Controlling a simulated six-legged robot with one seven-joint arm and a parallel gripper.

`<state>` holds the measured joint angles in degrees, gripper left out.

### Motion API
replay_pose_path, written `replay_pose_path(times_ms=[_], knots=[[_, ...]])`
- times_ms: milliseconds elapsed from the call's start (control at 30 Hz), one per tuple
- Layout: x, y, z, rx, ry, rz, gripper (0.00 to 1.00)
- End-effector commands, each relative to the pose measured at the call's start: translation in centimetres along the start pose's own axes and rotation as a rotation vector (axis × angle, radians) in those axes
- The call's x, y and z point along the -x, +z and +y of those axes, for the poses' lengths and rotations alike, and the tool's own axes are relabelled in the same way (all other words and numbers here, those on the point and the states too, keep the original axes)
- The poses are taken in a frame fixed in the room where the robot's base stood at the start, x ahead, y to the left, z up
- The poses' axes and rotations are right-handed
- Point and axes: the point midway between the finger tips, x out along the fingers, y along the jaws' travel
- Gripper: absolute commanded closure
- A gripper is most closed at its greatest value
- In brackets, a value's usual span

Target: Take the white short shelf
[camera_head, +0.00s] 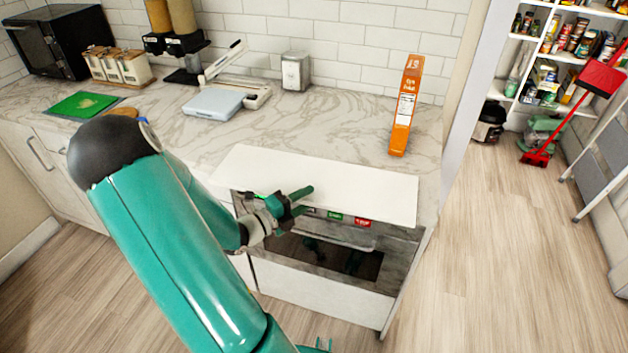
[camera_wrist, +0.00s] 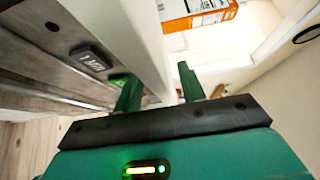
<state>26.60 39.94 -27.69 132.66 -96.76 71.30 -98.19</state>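The white short shelf (camera_head: 330,180) is a flat white board lying at the front of the marble counter, its front edge above a dark-fronted built-in unit. My gripper (camera_head: 303,201) is at that front edge, near the middle. In the wrist view my gripper (camera_wrist: 160,90) has its two green fingers spread apart. A white edge that looks like the shelf (camera_wrist: 142,40) reaches toward the gap between them, with space beside the right finger. I cannot tell whether either finger touches it.
An orange box (camera_head: 405,105) stands on the counter (camera_head: 345,125) behind the shelf's right end. A white scale (camera_head: 213,103), napkin holder (camera_head: 295,71) and green board (camera_head: 82,105) are farther left and back. The floor at right (camera_head: 505,240) is clear.

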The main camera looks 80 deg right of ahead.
Motion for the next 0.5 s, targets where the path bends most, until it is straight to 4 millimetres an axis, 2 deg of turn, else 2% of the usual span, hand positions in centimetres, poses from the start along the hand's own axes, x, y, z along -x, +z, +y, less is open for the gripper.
replay_pose_path(times_ms=[100,333,500], knots=[[-1.09,-0.01,0.0,0.0,-0.001,0.001,0.6],[-1.18,0.04,0.0,0.0,0.0,-0.001,0.6],[-1.17,0.03,0.01,0.0,0.0,-0.001,0.93]])
